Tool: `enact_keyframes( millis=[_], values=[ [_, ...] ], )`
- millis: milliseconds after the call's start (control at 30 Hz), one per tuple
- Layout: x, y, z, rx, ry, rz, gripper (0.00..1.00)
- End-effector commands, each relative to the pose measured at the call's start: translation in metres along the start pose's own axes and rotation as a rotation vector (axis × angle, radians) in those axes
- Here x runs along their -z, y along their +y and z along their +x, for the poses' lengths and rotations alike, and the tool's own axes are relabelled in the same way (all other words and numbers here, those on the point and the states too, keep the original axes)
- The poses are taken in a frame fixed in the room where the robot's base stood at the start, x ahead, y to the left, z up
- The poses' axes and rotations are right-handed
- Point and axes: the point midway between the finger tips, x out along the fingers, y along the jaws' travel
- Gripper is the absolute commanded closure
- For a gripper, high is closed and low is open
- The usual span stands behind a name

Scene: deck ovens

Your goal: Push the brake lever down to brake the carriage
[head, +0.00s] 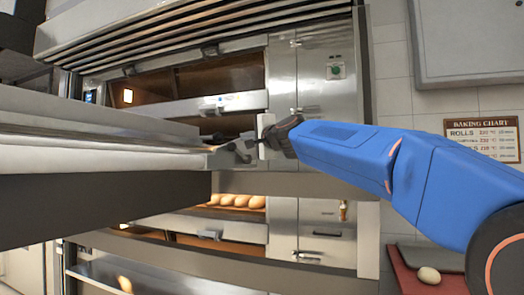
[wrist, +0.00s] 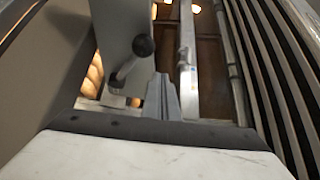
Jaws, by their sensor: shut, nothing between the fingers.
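The brake lever (wrist: 129,69) is a short metal rod with a round black knob (wrist: 143,46), set against the grey side plate of the carriage (wrist: 122,30) in the wrist view. In the head view the carriage (head: 95,158) is a long loader with a pale belt, reaching in from the left; the lever is small and hard to make out at its right end. My gripper (head: 248,143) is beside that end. In the wrist view my gripper (wrist: 162,97) is shut and empty, just right of the lever rod, with the knob up and left of the fingertips. I cannot tell if they touch.
Steel deck ovens (head: 312,70) stand close behind my gripper. Loaves (head: 236,201) lie in a lower deck. A red board (head: 415,268) with a round piece of dough (head: 428,275) is at lower right. A baking chart (head: 484,138) hangs on the tiled wall.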

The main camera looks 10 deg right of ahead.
Motion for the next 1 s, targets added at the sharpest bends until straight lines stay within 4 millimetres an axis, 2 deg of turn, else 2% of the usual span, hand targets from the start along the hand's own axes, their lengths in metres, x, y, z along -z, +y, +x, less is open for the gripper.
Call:
enact_keyframes(
  millis=[67, 333, 800, 1000],
  values=[
    [0.007, -0.004, -0.004, 0.001, 0.002, 0.0, 1.0],
    [0.011, 0.007, -0.027, 0.003, 0.003, 0.001, 1.0],
    [0.023, 0.037, -0.08, 0.003, 0.003, 0.0, 1.0],
    [0.025, 0.042, -0.088, 0.004, 0.003, 0.0, 1.0]
  ],
)
